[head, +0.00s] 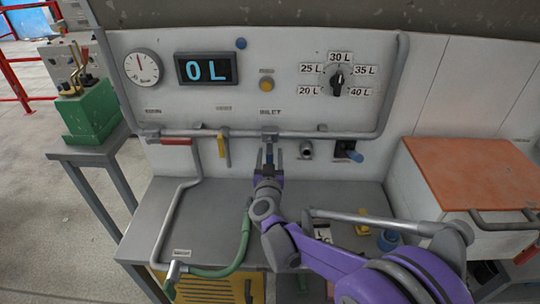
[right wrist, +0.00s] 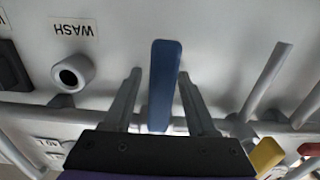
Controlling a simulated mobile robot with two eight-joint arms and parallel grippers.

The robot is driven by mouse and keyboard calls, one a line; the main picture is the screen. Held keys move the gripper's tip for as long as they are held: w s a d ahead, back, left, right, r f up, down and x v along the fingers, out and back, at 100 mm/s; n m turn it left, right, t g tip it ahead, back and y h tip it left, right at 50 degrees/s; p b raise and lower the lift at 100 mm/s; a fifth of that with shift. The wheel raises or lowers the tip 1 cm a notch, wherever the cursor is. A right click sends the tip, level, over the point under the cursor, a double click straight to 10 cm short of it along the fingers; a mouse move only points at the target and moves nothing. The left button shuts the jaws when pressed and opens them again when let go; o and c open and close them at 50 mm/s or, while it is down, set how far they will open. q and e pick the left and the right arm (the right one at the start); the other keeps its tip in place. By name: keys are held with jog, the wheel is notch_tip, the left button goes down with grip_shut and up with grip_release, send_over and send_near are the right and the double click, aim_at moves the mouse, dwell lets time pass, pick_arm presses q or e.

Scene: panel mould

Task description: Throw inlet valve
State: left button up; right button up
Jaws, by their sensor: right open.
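The inlet valve has a blue lever (head: 269,152) below the INLET label (head: 270,113), on the grey pipe along the panel. In the right wrist view the blue lever (right wrist: 165,85) stands between the two fingers of my right gripper (right wrist: 160,74). A gap shows on both sides, wider on the left, so the fingers look apart from it. In the head view my right gripper (head: 268,149) is open around the lever, just in front of the pipe. It partly hides the lever and valve body. My left gripper is out of view.
A yellow lever (head: 222,146) and a red lever (head: 177,142) sit left of the inlet valve. The display (head: 206,68) reads 0 L. The dial (head: 337,80) points near 30 L.

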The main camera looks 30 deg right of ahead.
grip_shut()
dwell(0.3)
dwell(1.1)
